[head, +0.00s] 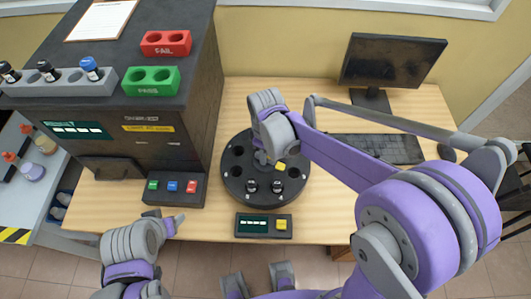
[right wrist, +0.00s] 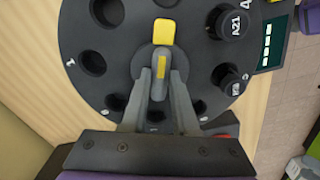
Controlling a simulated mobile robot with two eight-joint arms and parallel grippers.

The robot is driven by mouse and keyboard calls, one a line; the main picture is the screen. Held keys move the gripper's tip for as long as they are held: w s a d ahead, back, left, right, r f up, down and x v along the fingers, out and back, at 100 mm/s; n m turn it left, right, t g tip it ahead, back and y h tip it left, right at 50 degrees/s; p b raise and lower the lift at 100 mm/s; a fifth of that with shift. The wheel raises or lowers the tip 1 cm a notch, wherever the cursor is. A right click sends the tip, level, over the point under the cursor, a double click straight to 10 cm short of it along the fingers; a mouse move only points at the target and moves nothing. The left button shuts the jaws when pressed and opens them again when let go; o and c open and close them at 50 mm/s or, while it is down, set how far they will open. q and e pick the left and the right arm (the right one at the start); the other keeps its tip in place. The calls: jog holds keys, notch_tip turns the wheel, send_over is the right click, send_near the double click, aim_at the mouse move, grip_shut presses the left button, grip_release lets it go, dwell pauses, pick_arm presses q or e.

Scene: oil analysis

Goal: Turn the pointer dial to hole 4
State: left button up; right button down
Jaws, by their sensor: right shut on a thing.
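The round black dial (head: 236,196) lies on the wooden table with holes around its rim. It fills much of the right wrist view (right wrist: 110,45). Its grey pointer has a yellow tip (right wrist: 163,32); in the head view the yellow tip (head: 280,166) is right of the hub. Two black-capped vials, one marked A21 (right wrist: 233,22), sit in neighbouring holes. A "4" shows beside the A21 vial, at the picture's edge. My right gripper (right wrist: 160,75) is shut on the pointer's handle. My left gripper (head: 165,222) is open and empty at the table's front edge.
A button box (head: 174,190) and a small display box (head: 264,226) stand near the dial. The big black machine (head: 170,100) rises at left, with green PASS (head: 151,89) and red FAIL (head: 165,50) racks on top. A monitor (head: 392,60) and keyboard (head: 376,148) are at right.

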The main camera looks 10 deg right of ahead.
jog(key=shift+m, duration=0.3)
jog(key=m+b, duration=0.1)
jog(key=m, duration=0.2)
jog(key=shift+m, duration=0.3)
jog(key=shift+m+b, duration=0.3)
jog(key=shift+m, duration=1.9)
jog(key=c, duration=0.7)
grip_release()
notch_tip(320, 180, up, 11)
jog(key=shift+f+p, duration=0.1)
jog(key=shift+p, duration=0.4)
